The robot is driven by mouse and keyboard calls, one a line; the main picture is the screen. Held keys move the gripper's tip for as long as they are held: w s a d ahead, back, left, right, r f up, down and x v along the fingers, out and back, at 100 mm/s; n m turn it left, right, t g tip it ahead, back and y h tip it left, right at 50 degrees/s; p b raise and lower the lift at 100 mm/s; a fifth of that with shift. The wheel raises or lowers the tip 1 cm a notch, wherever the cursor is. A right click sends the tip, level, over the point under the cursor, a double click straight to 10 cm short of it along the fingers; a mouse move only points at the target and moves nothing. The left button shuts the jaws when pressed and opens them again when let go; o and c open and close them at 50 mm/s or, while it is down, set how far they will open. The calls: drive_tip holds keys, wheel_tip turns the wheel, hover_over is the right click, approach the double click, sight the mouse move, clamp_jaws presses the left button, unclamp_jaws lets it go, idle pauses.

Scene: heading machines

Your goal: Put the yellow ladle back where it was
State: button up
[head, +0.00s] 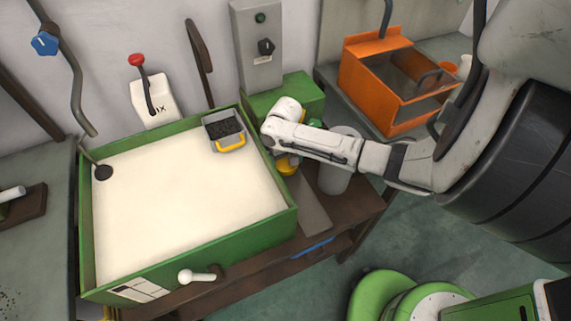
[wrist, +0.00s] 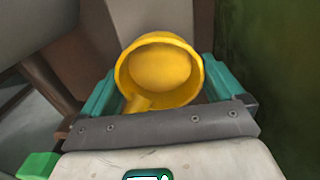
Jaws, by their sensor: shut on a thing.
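The yellow ladle (wrist: 160,68) shows in the wrist view as a round yellow bowl with its opening towards the camera. It sits between the green fingers of my gripper (wrist: 158,88), which is shut on it. In the head view a small part of the yellow ladle (head: 287,165) shows below my gripper (head: 288,152), just right of the green-walled tray. The arm hides most of the ladle and the fingers there. I cannot tell whether the ladle touches anything below.
The green tray (head: 190,255) is filled with pale material and holds a grey box with a yellow handle (head: 229,143). A grey cylinder (head: 338,178) stands right of my gripper. An orange bin (head: 385,112) is at the back right.

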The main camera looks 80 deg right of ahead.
wheel_tip(320, 180, down, 2)
drive_tip(key=shift+f, duration=0.1)
drive_tip(key=o, duration=0.5)
drive_tip(key=shift+o, duration=0.2)
wheel_tip(320, 180, up, 12)
drive_tip(key=shift+r, duration=0.1)
